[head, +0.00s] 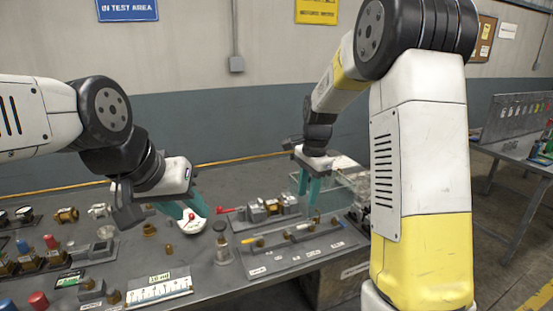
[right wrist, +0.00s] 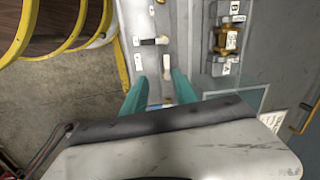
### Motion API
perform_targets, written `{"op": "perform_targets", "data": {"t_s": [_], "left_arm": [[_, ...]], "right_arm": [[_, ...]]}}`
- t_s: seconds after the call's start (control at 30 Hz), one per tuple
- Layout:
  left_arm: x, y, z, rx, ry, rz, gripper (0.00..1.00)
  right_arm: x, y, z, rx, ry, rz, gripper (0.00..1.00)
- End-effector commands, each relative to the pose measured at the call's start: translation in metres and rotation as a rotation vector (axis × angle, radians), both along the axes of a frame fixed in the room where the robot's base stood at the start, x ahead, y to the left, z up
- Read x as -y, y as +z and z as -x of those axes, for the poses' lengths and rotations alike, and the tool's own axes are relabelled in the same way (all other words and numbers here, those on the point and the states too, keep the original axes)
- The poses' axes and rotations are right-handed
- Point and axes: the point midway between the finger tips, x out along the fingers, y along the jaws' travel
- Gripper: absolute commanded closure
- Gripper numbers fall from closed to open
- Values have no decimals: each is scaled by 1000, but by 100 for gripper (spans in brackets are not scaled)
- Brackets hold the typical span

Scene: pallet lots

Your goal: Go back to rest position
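My left gripper (head: 186,207) reaches in from the left over the bench. Its two teal fingers look spread, just above a white round dial with a red mark (head: 191,223); I cannot tell whether they touch it. My right gripper (head: 309,190) hangs at the back right of the bench, above a rack plate (head: 290,257) with small fittings. The right wrist view shows its teal fingers (right wrist: 158,94) apart, with nothing held between them; the plate lies below.
The bench (head: 215,283) holds a valve assembly with a red handle (head: 268,208), a scale plate (head: 158,289), coloured push buttons (head: 39,300) and a clear bin (head: 338,188). Another table (head: 513,147) stands at the right. A wall closes the back.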

Motion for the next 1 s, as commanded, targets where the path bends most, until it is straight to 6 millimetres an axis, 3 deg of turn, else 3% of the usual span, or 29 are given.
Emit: {"op": "perform_targets", "data": {"t_s": [0.03, 0.2, 0.4, 0.6, 0.7, 0.83, 1.0], "left_arm": [[0, 0, 0, 0, 0, 0, 64], [0, 0, 0, 0, 0, 0, 64], [0, 0, 0, 0, 0, 0, 64], [0, 0, 0, 0, 0, 0, 64], [0, 0, 0, 0, 0, 0, 64], [0, 0, 0, 0, 0, 0, 64], [0, 0, 0, 0, 0, 0, 64]], "right_arm": [[5, 20, 15, 38, 57, -25, 66], [13, 69, 67, 168, 300, -59, 66], [20, 108, 135, 337, 589, -25, 66], [23, 123, 199, 486, 859, 86, 66], [24, 123, 222, 535, 960, 148, 66], [24, 121, 239, 567, 1043, 203, 66], [24, 119, 245, 578, 1076, 226, 66]]}}
